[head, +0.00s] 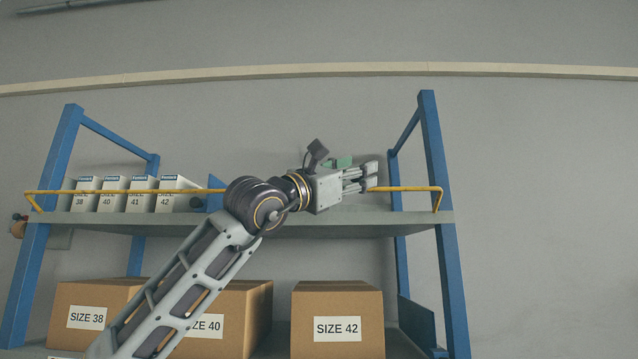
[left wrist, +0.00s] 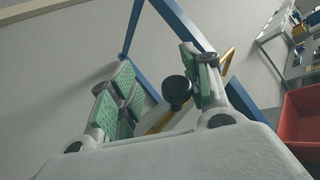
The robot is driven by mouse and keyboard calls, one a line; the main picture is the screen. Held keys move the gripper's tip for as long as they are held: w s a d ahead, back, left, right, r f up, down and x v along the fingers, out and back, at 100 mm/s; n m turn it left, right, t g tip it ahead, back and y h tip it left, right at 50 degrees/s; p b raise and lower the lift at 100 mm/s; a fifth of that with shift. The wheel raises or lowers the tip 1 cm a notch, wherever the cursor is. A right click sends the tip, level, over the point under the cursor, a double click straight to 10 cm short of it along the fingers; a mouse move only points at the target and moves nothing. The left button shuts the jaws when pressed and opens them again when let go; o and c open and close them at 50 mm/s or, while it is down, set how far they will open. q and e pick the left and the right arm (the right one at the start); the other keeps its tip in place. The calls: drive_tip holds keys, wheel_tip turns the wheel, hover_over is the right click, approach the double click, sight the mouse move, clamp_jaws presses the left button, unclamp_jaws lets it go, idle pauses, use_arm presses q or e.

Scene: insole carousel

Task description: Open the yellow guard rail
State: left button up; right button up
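The yellow guard rail (head: 120,191) runs across the front of the upper shelf, with bent ends near both blue posts. My left gripper (head: 374,177) is at the rail's right part, in front of the upper shelf. In the left wrist view, the left gripper (left wrist: 158,66) has its green-padded fingers spread apart. A round black knob (left wrist: 176,91) shows between them, nearer the right-hand finger. Part of the yellow rail (left wrist: 160,121) shows behind the knob. I cannot tell whether a finger touches the knob or rail. My left forearm hides part of the rail. My right gripper is not in view.
Several white size-marked boxes (head: 142,193) stand on the upper shelf (head: 330,222) at left. Cardboard boxes, including SIZE 42 (head: 337,300), sit on the lower level. Blue posts (head: 444,200) bound the rack. A red bin (left wrist: 300,125) shows right in the wrist view.

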use_arm(q)
drive_tip(key=v, duration=1)
drive_tip(key=shift+a, duration=0.5)
drive_tip(key=shift+s, duration=0.1)
